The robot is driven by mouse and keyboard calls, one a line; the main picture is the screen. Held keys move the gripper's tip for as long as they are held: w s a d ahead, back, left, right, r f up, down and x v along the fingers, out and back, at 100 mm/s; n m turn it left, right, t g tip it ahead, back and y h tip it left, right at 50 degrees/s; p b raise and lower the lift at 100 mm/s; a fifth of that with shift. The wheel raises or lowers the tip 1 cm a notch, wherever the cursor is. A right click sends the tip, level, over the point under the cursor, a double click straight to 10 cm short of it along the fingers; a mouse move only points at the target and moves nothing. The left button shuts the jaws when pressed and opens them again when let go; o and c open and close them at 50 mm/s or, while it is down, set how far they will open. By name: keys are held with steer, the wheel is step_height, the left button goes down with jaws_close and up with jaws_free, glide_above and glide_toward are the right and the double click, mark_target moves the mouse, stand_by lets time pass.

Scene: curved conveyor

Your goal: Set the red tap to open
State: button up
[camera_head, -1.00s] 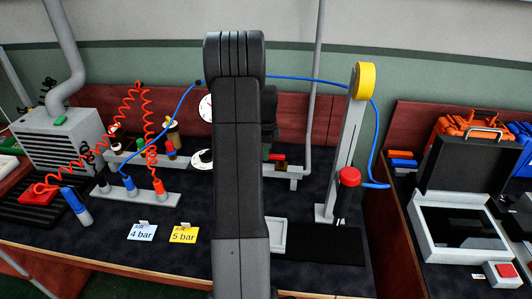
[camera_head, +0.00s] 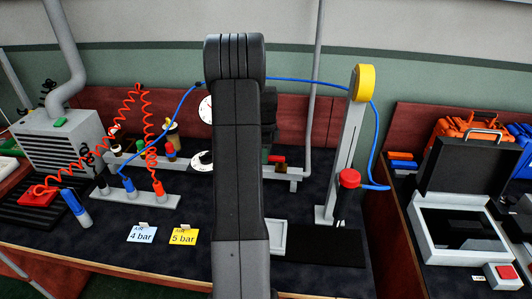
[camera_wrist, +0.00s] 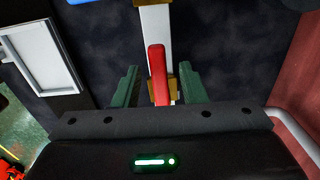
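The red tap (camera_wrist: 157,72) has a long red lever on a brass body (camera_wrist: 171,86). In the wrist view the lever runs up and down the picture, in line with the pale pipe behind it. My gripper (camera_wrist: 157,84) has its two green fingers on either side of the lever, with a visible gap at each side. It is open and holds nothing. In the head view the red tap (camera_head: 277,159) sits on the grey pipe at the back of the bench. My arm hides most of the gripper there; a bit of green finger shows beside the tap.
A white-framed tray (camera_head: 279,238) and a grey column with a yellow top (camera_head: 366,83) stand right of my arm. A blue hose (camera_head: 311,79) passes above the pipe. White dials (camera_head: 202,161) are left of my arm. The bench front holds cards (camera_head: 184,236).

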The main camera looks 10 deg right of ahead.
step_height(320, 180, up, 14)
steer(key=shift+b, duration=0.3)
steer(key=shift+f, duration=0.2)
step_height(320, 180, down, 14)
steer(key=shift+r+p, duration=0.15)
steer(key=shift+p, duration=0.2)
stand_by(0.3)
step_height(320, 180, up, 14)
step_height(320, 180, down, 14)
steer(key=shift+r, duration=0.25)
steer(key=shift+s+f, duration=0.1)
steer(key=shift+f, duration=0.2)
steer(key=shift+s+a+n, duration=0.1)
steer(key=shift+s+n, duration=0.4)
steer(key=shift+n, duration=0.7)
